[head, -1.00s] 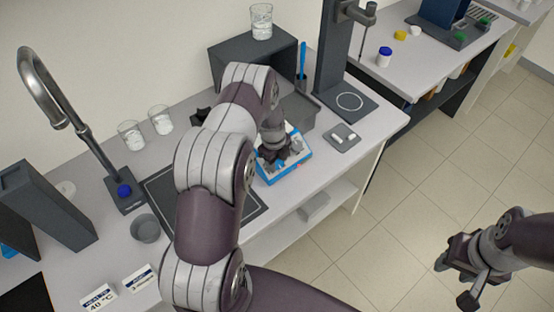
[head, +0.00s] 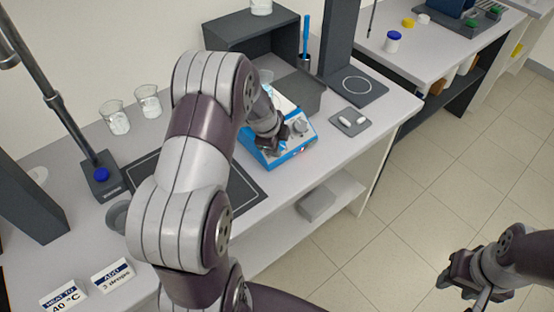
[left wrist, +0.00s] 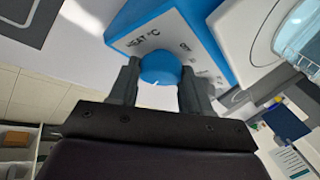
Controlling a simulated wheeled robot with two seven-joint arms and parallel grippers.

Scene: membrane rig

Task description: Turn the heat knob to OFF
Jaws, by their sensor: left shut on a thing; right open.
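The blue and white hotplate (head: 292,151) stands at the front of the bench, partly behind my left arm. In the left wrist view its front panel (left wrist: 185,30) reads "HEAT °C". The blue heat knob (left wrist: 158,67) sits between the two fingers of my left gripper (left wrist: 155,88), which is shut on it. A small white mark shows on the knob, toward the gripper's palm. In the head view my left gripper (head: 270,140) covers this knob; a pale second knob (head: 301,127) is visible to its right. My right gripper (head: 462,282) is open and empty, over the floor.
A glass beaker (left wrist: 302,32) is on the hotplate's top. A grey box shelf (head: 250,40) stands behind, and a stand with a dark base (head: 354,88) to the right. A small tray (head: 350,122) holds white pieces. Two beakers (head: 115,118) stand left.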

